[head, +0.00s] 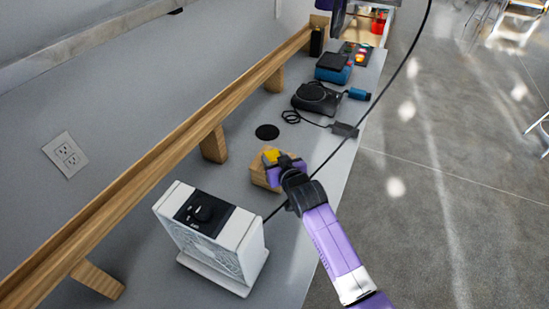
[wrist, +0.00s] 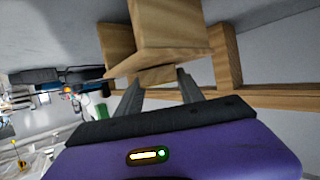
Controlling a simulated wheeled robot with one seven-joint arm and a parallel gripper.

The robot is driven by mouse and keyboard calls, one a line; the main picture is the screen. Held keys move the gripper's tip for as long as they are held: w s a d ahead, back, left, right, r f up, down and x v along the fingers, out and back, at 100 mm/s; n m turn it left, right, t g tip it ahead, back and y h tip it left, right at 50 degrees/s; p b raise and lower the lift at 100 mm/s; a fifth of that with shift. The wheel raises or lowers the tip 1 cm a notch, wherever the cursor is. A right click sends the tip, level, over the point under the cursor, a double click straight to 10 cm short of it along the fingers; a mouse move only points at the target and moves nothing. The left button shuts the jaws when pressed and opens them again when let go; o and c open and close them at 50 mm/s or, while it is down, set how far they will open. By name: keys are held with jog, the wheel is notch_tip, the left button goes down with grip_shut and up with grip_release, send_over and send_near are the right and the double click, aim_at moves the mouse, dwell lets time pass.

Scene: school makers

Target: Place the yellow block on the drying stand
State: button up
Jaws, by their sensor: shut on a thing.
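The yellow block (head: 271,155) shows at the tip of my gripper (head: 279,162) in the head view, above or against a small wooden stand (head: 259,177) on the grey counter. I take this wooden piece to be the drying stand. In the wrist view my gripper (wrist: 158,88) has its two fingers on either side of a small block (wrist: 157,75), which looks brownish in shade. The wooden stand (wrist: 172,28) fills the top middle there, close to the block. I cannot tell whether the block touches the stand.
A white fan-like box (head: 211,238) stands on the counter (head: 150,268) near my arm. A long wooden rail (head: 160,148) on posts runs along the wall. Black and blue devices (head: 316,98) with a cable lie farther back. Open floor is at the right.

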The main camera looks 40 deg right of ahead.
jog(key=shift+f, duration=0.15)
jog(key=o, duration=1.3)
